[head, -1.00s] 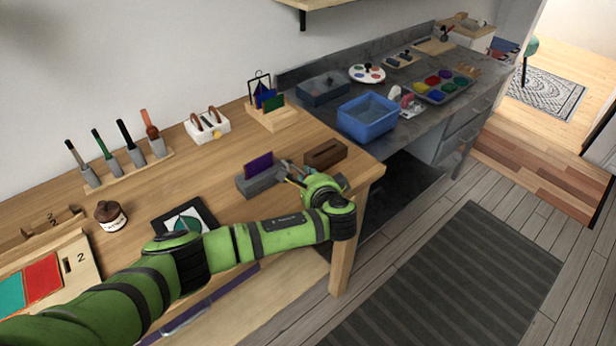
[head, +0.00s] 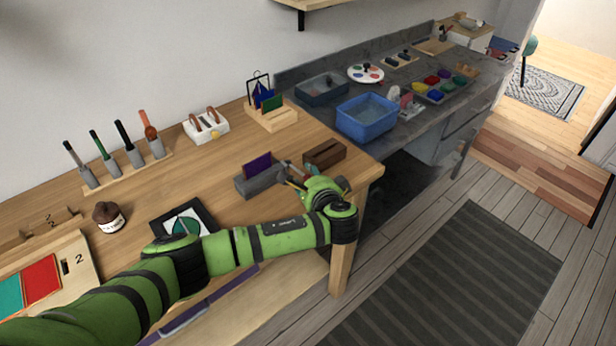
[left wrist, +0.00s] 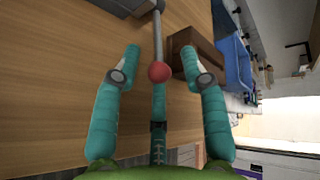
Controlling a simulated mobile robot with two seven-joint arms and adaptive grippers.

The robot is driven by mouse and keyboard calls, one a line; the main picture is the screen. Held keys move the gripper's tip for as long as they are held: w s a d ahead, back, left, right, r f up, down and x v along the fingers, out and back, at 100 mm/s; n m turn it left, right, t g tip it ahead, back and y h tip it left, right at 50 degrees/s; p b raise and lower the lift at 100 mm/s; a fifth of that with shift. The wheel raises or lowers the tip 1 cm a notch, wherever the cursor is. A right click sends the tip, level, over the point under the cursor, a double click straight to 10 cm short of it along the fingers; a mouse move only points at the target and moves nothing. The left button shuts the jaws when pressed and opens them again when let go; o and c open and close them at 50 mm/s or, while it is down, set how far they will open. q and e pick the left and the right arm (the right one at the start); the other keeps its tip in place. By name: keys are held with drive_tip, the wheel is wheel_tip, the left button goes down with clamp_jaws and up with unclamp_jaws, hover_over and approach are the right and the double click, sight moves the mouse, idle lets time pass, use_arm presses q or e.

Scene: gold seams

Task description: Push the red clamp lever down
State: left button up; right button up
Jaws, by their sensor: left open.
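The clamp lever shows in the left wrist view as a grey rod ending in a red ball knob (left wrist: 159,72). The rod runs up to a grey block at the top edge. My left gripper (left wrist: 161,50) is open, with one teal finger on each side of the lever. I see gaps between the knob and both fingers. In the head view my left gripper (head: 292,173) is at the right side of the grey clamp block (head: 250,187), which holds a purple panel (head: 257,166). The lever is too small and covered to make out there. My right gripper is not in view.
A brown slotted block (head: 325,154) stands close beside the gripper, near the table's right edge. A blue tub (head: 366,120) sits on the grey bench beyond. Bare wood lies behind the clamp.

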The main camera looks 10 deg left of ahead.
use_arm(q)
drive_tip(key=v, duration=0.7)
drive_tip(key=shift+r, duration=0.15)
